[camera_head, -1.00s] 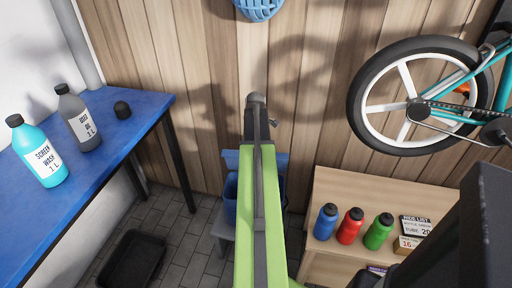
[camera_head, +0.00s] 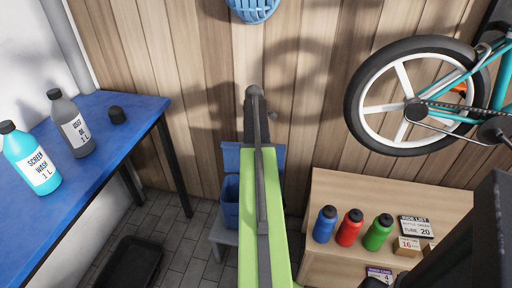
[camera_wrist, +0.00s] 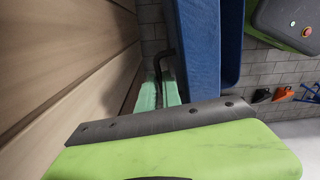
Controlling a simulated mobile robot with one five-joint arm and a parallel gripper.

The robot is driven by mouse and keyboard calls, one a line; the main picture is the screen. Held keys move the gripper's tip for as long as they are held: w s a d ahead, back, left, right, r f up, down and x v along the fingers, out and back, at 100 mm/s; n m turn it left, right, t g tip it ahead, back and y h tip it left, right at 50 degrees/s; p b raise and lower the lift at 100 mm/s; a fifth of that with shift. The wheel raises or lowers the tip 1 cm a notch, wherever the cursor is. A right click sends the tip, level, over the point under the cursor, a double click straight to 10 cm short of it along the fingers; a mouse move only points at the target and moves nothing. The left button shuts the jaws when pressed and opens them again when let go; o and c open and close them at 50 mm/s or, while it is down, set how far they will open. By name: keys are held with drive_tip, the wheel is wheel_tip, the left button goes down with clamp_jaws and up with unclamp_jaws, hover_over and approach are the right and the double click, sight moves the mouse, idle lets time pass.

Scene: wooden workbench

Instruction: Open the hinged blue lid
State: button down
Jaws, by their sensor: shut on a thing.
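The blue lid (camera_head: 231,159) stands raised at the back of a blue bin (camera_head: 230,203), near the wooden wall. My green arm covers the middle of both in the head view. In the wrist view the lid is a long blue panel (camera_wrist: 200,50), with part of the bin (camera_wrist: 232,45) beside it. My gripper (camera_wrist: 161,93) has pale teal fingers, partly hidden behind my arm's dark and green parts. It is shut on a dark bent handle (camera_wrist: 166,56) beside the lid. The gripper's tips are hidden in the head view.
The bin stands on a grey stand (camera_head: 217,236). A blue table (camera_head: 75,205) with bottles is at left, a black tray (camera_head: 128,262) on the floor. A wooden cabinet (camera_head: 350,190) with several bottles is at right, below a bicycle (camera_head: 420,100). The wooden wall is close behind.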

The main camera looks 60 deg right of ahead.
drive_tip(key=shift+w+d+f+b, duration=0.3)
drive_tip(key=shift+w+d, duration=0.15)
drive_tip(key=shift+d, duration=0.15)
drive_tip(key=shift+w+d+f+b, duration=0.25)
drive_tip(key=shift+w+d, duration=0.15)
drive_tip(key=shift+d, duration=0.2)
drive_tip(key=c, duration=1.8)
unclamp_jaws()
wheel_tip(320, 180, up, 17)
drive_tip(key=p, duration=1.7)
drive_tip(key=shift+d+r+p, duration=0.2)
drive_tip(key=shift+p, duration=0.1)
drive_tip(key=shift+w, duration=0.1)
